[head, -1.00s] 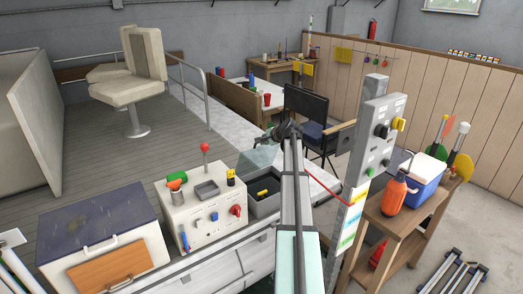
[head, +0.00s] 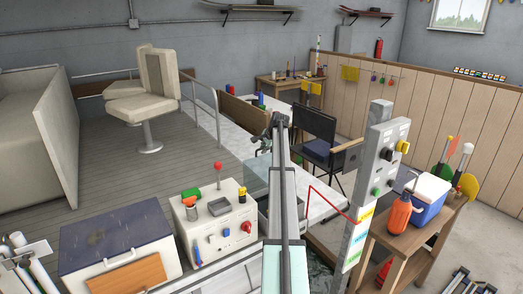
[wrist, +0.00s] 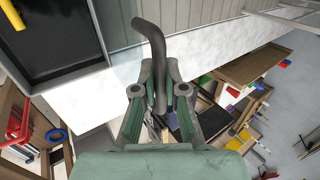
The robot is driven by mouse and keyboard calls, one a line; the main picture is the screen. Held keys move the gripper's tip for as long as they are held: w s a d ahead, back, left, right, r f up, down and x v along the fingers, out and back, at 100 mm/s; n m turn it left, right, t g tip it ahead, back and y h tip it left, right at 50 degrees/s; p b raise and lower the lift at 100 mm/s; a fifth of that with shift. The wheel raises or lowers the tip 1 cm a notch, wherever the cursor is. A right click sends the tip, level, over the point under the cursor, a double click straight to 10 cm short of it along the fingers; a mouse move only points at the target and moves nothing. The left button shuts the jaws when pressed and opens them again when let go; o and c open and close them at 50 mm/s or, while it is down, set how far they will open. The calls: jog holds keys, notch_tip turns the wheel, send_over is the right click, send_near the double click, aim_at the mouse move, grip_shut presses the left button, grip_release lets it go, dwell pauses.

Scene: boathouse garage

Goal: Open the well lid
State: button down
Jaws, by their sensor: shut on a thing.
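My gripper (head: 280,122) is at the far end of my outstretched arm, above and beyond the panel. In the wrist view my gripper (wrist: 158,98) is shut on a dark curved bar (wrist: 157,45), which rises between the fingers and bends left. The bar seems to belong to the lid, but the joint is not clear. My arm hides much of the well.
The white console (head: 213,228) with knobs and a red-topped lever stands left of my arm. A control post (head: 375,185) with a red rod stands close on the right. A folding chair (head: 313,140) is beyond my gripper. An orange jug (head: 399,217) stands on a wooden cart.

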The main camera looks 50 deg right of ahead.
jog(key=c, duration=1.2)
grip_release()
jog(key=shift+s+r, duration=0.1)
jog(key=v, duration=1.1)
jog(key=shift+s+r, duration=0.2)
jog(key=shift+r, duration=0.15)
